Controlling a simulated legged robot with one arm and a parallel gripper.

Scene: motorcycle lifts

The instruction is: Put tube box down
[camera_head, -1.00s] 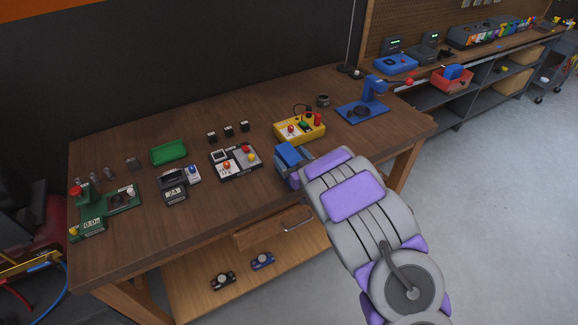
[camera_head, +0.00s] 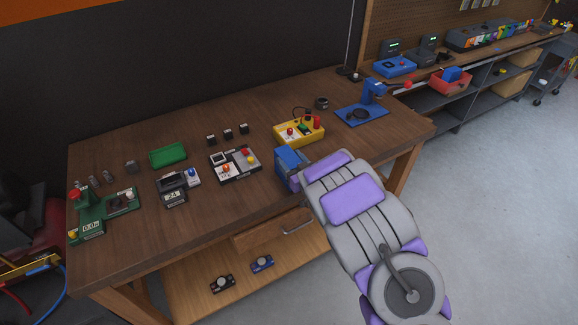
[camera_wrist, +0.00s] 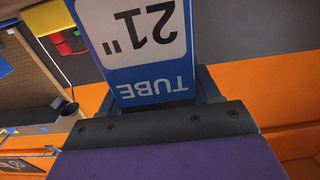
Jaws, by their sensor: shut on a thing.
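The tube box (camera_head: 292,163) is blue with a white label. In the wrist view the tube box (camera_wrist: 140,45) fills the upper middle, with "21" and "TUBE" printed upside down. My gripper (camera_head: 301,178) is shut on it, at the right front part of the wooden workbench (camera_head: 130,245). In the wrist view my gripper (camera_wrist: 155,95) has dark fingers on either side of the box. My arm hides part of the box in the head view. I cannot tell whether the box's underside touches the bench top.
A yellow control box (camera_head: 299,132) stands just behind the tube box. A black-and-white button panel (camera_head: 235,165) lies to its left, and a blue press (camera_head: 362,110) stands at the back right. A green tray (camera_head: 168,155) is further left. Bare wood lies between these.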

